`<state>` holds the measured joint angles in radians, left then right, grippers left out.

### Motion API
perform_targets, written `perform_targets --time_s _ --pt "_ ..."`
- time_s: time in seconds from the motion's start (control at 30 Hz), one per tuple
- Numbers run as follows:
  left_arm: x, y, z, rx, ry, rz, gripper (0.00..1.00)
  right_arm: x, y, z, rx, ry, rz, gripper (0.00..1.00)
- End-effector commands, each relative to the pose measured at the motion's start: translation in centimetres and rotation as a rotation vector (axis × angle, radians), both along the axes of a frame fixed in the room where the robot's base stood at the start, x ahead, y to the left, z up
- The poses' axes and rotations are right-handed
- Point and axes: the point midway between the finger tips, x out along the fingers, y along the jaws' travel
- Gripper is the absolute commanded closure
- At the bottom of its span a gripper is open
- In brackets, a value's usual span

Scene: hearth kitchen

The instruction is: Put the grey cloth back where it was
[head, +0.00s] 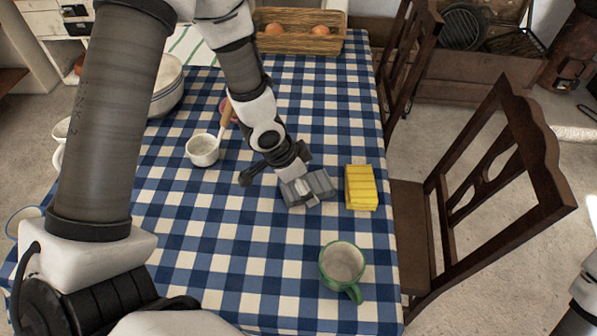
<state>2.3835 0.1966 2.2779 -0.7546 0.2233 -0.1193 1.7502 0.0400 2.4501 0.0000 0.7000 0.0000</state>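The grey cloth (321,183) is a folded, striped grey pad lying on the blue-and-white checked tablecloth, left of a yellow folded cloth (361,188). My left gripper (298,185) reaches down from the upper left to the grey cloth and hides its upper left part. A lighter grey piece shows over the middle of the cloth. I cannot tell whether the fingers are spread or closed on the cloth. Only a piece of my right arm shows at the lower right edge; its gripper is out of view.
A green mug (342,264) stands near the front right of the table. A white saucepan (202,150) with a wooden handle stands left of my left gripper. Chairs (507,187) stand along the right edge.

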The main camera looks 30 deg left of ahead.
Motion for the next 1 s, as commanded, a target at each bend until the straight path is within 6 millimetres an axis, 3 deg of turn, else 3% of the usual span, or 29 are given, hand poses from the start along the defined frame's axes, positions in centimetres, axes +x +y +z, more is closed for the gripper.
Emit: perform_targets --time_s 0.3,0.5,1.0 --pt "-2.1 1.8 7.2 -0.006 -0.007 0.002 0.05 0.0 0.0 1.1 0.000 0.000 0.000 0.62" --pt "-3.2 2.7 10.3 -0.003 -0.004 0.002 0.05 0.0 0.0 1.3 0.000 0.000 0.000 0.62" --pt "-3.4 2.9 10.8 -0.001 -0.001 0.000 0.05 0.0 0.0 1.3 0.000 0.000 0.000 0.62"
